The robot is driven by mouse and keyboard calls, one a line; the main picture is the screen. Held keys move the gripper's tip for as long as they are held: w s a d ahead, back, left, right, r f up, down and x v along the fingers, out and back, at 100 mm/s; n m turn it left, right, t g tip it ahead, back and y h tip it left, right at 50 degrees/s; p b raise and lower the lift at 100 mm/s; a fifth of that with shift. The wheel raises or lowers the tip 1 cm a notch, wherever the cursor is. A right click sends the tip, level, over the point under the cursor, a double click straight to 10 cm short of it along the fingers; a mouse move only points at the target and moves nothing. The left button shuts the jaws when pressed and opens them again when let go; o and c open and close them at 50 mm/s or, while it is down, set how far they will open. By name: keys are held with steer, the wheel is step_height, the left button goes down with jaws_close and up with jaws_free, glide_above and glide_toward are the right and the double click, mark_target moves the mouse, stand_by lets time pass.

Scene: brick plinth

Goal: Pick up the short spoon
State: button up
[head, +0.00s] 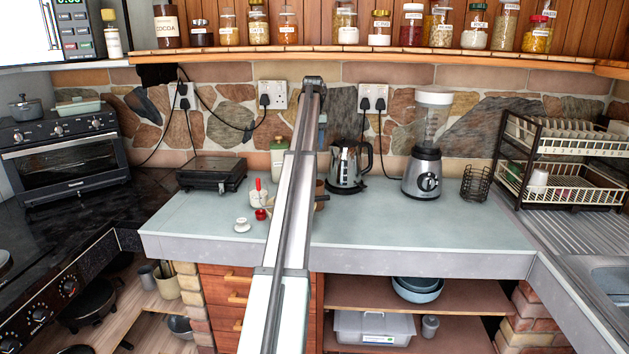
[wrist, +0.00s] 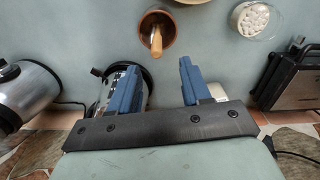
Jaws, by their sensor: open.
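In the wrist view, a short wooden handle (wrist: 156,40) sticks out of a round brown cup (wrist: 148,22). It may be the short spoon; its lower end is hidden inside the cup. My gripper (wrist: 158,82) has two blue fingers spread apart with nothing held between them. It is apart from the handle, which lies above the fingers in the picture. In the head view my arm covers most of the brown ware (head: 321,203), and my gripper cannot be made out behind the arm.
The kettle (head: 347,167) and blender (head: 423,160) stand right of my arm. The sandwich press (head: 211,174) stands at the left. A glass of white pieces (wrist: 257,18) is near the cup. The counter (head: 430,225) is clear at front right; a shelf (head: 380,55) with jars hangs above.

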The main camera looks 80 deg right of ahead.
step_height(320, 180, down, 6)
steer(key=shift+s+a+f, duration=0.1)
steer(key=shift+s+f, duration=0.05)
steer(key=shift+f, duration=1.15)
steer(key=shift+s+a+f, duration=0.1)
steer(key=shift+f, duration=1.2)
steer(key=shift+c, duration=0.5)
jaws_close()
